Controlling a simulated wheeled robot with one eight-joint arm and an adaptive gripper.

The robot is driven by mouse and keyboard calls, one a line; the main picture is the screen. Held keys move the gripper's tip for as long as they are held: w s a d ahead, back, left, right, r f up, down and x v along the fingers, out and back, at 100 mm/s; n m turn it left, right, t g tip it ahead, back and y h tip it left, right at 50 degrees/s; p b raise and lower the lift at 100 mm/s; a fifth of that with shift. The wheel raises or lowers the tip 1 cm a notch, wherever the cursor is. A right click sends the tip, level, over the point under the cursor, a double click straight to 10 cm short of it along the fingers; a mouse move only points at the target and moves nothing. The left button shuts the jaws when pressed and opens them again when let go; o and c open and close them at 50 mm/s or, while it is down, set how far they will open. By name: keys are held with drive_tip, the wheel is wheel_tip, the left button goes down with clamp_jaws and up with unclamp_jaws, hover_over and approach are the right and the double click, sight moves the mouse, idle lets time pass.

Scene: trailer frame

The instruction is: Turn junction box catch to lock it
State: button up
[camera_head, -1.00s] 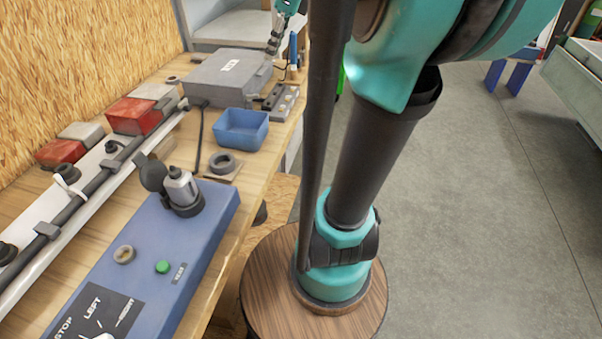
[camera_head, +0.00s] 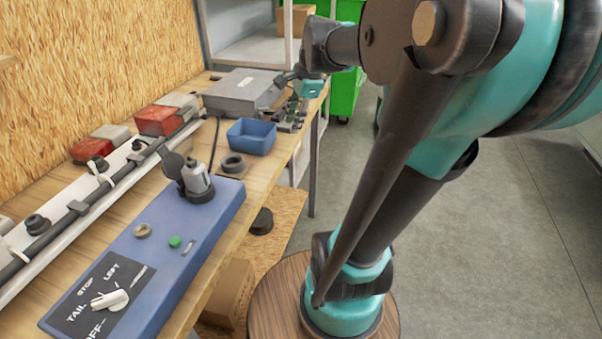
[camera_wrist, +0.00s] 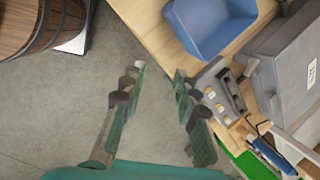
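The grey junction box (camera_head: 240,92) with a white label sits shut on the far part of the bench. Its side and lid also show at the right of the wrist view (camera_wrist: 292,62). A small catch-like piece (camera_wrist: 249,68) is on its near side, too small to tell its position. My gripper (camera_head: 288,79) is at the box's right end in the head view. In the wrist view my gripper (camera_wrist: 159,75) has its two fingers apart with only floor between them. It holds nothing and is beside the bench edge, apart from the box.
A grey block with sockets (camera_wrist: 219,92) lies between my right finger and the box. A blue bin (camera_head: 251,137) stands in front of the box. A blue-handled tool (camera_wrist: 272,155) lies near the box. A blue control panel (camera_head: 150,255) fills the near bench. The floor at right is open.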

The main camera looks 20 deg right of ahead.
drive_tip(key=s+f+n+h, duration=0.1)
drive_tip(key=s+f+n, duration=0.6)
drive_tip(key=f+n, duration=0.3)
drive_tip(key=shift+a+f+t, duration=0.15)
drive_tip(key=shift+f+t, duration=0.15)
drive_tip(key=shift+f, duration=1)
drive_tip(key=shift+w, duration=0.1)
